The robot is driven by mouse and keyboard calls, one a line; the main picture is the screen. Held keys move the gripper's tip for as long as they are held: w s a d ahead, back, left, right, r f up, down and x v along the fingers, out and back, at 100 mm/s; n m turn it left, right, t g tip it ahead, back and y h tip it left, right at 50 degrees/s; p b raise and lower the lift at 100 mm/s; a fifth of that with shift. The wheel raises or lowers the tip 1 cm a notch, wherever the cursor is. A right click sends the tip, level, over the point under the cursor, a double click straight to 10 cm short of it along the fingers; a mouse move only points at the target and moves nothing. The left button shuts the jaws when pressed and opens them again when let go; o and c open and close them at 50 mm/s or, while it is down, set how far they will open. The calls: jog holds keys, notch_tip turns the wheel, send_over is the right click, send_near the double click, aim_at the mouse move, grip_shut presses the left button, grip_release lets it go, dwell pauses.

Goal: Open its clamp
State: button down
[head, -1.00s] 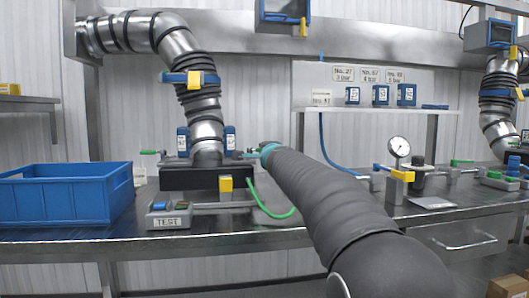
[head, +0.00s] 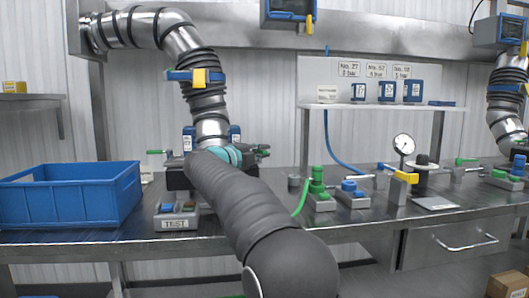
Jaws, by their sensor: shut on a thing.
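A black fixture (head: 176,180) stands on the bench under the ribbed metal duct (head: 208,105), largely hidden by my arm. A clamp handle with a green end (head: 155,152) sticks out on its left side. My gripper (head: 262,150) is at the fixture's right side, just past the teal ring of my wrist. It is shut on a small dark and green part, which looks like the right clamp handle. The fingers are small and dark here, so the exact hold is unclear.
A blue crate (head: 70,200) stands at left on the bench. A TEST box (head: 175,222) sits at the front edge. Green (head: 318,185) and blue (head: 350,190) fittings, a gauge (head: 402,146) and a green hose (head: 302,198) are to the right.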

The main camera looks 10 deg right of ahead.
jog(key=shift+a+r+m+g+h, duration=0.1)
jog(key=shift+a+m+g+h, duration=0.15)
jog(key=shift+m+g+h, duration=0.35)
jog(key=shift+a+m+g+h, duration=0.2)
jog(key=shift+m+g+h, duration=0.15)
jog(key=shift+g, duration=0.35)
jog(key=shift+m, duration=0.25)
jog(key=c, duration=1.2)
grip_release()
jog(key=shift+s, duration=0.1)
jog(key=shift+d, duration=0.1)
